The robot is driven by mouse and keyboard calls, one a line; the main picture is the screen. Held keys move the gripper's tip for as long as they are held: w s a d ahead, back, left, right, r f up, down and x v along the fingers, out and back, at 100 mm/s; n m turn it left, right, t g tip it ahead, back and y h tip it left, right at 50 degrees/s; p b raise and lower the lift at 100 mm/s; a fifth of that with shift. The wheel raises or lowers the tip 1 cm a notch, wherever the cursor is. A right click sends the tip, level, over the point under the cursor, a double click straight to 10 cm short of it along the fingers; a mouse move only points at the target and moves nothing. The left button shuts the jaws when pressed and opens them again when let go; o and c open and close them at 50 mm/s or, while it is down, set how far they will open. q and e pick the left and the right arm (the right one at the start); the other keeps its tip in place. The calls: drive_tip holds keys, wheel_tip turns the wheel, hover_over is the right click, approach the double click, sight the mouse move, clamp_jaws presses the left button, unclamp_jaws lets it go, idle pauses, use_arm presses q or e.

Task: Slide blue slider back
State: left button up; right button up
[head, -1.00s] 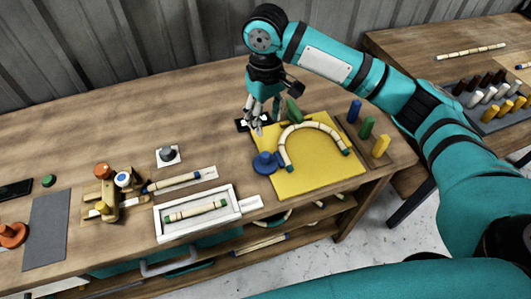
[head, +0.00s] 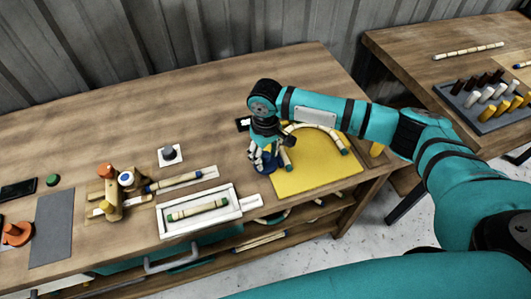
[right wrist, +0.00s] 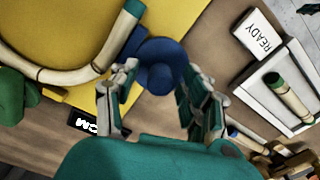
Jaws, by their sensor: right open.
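The blue slider (right wrist: 158,66), a round knob with a wide brim, sits at the edge of the yellow board (head: 312,178). My right gripper (head: 263,163) is low over the slider in the head view and mostly hides it there. In the right wrist view, the open fingers of the right gripper (right wrist: 165,82) stand on both sides of the slider. I cannot tell whether they touch it. My left gripper is not in view.
A curved rattan piece (head: 318,130) lies on the yellow board. A green knob (right wrist: 14,98) is nearby in the wrist view. A white tray (head: 233,209) with a rattan stick stands left of the board, beside a wooden fixture (head: 112,203).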

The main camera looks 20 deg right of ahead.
clamp_jaws()
idle(0.3)
